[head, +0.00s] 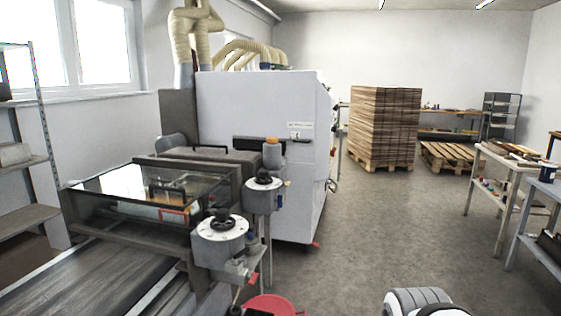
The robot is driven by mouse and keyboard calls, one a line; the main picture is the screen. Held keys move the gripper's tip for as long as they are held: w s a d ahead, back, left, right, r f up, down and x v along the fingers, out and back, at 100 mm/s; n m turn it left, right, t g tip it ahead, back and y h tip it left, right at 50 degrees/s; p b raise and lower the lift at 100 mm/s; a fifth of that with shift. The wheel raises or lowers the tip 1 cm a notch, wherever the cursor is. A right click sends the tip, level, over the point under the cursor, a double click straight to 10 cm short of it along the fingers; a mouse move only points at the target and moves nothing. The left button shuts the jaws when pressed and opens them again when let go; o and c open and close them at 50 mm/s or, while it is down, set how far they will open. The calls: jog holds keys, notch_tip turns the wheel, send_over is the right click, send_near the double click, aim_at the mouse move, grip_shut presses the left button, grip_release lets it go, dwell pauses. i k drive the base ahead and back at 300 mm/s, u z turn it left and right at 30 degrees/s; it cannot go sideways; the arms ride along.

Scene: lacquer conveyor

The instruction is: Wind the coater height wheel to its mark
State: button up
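Two handwheels stand on the near right side of the coater. The nearer dark handwheel (222,217) sits on a pale round dial with dark marks, on top of a grey drum-shaped housing (221,246). The farther dark handwheel (263,180) sits on a similar dial and housing. I cannot tell which one is the coater height wheel, and the marks are too small to read. My gripper is not in view; only a white and grey part of my arm shows at the bottom edge, right of the middle, apart from both wheels.
A glass-topped frame (105,186) and a dark conveyor belt (90,275) lie left of the wheels. A large white machine (255,110) stands behind. A red round lid (268,306) is low in front. Workbenches (505,160) line the right; the middle floor (375,220) is clear.

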aim_at(264, 174)
jog(key=u, duration=0.1)
jog(key=i, duration=1.95)
jog(key=u, duration=0.45)
jog(key=k, duration=0.7)
jog(key=u, duration=0.25)
jog(key=i, duration=0.75)
jog(key=z, duration=0.1)
